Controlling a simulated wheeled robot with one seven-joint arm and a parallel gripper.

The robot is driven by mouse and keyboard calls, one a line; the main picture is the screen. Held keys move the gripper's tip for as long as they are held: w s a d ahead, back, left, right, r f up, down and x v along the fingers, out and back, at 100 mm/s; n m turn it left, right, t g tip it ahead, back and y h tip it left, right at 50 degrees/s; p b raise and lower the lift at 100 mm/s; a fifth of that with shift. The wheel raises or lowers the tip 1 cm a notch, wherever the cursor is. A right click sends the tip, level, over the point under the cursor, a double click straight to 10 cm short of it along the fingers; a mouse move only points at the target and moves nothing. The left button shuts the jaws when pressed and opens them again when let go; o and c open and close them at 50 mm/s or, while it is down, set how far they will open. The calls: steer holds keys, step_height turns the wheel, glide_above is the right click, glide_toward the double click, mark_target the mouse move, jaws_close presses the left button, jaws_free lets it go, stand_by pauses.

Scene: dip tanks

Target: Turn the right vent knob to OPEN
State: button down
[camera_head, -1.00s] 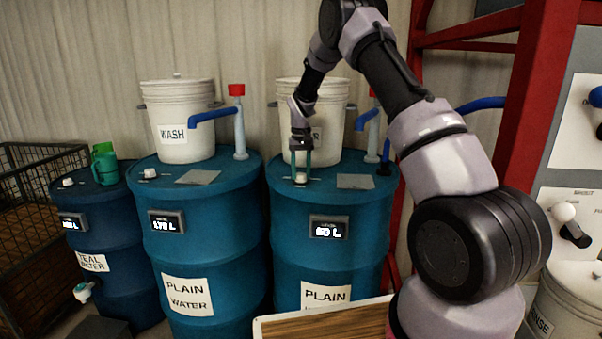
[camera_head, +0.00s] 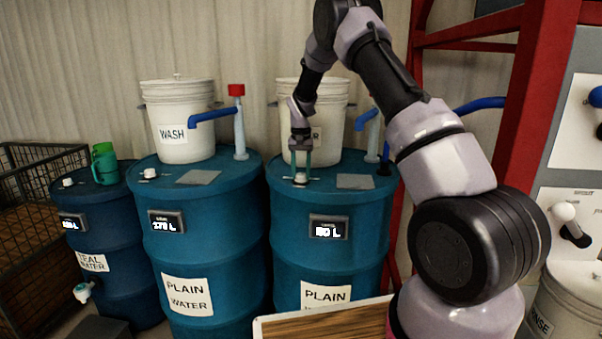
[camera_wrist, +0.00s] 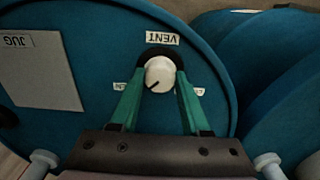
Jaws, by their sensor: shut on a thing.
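The right vent knob (camera_wrist: 160,73) is a round white knob with a dark pointer line, on top of the right blue barrel (camera_head: 332,215). A VENT label (camera_wrist: 161,38) sits beside it, with small labels on either side that the fingers partly cover. In the wrist view the pointer line slants toward the lower left. My gripper (camera_wrist: 158,88) has its green fingers shut on the knob, one on each side. In the head view my gripper (camera_head: 301,172) points down at the knob, which shows small between the fingertips.
A second blue barrel (camera_head: 200,235) with its own white knob (camera_head: 149,174) stands to the left. A flat JUG plate (camera_wrist: 38,70) lies on the right barrel's lid. A wooden board (camera_head: 330,322) is in front.

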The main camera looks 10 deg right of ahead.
mark_target(301, 174)
steer(key=shift+c, duration=1.8)
jaws_free()
step_height(301, 174, up, 11)
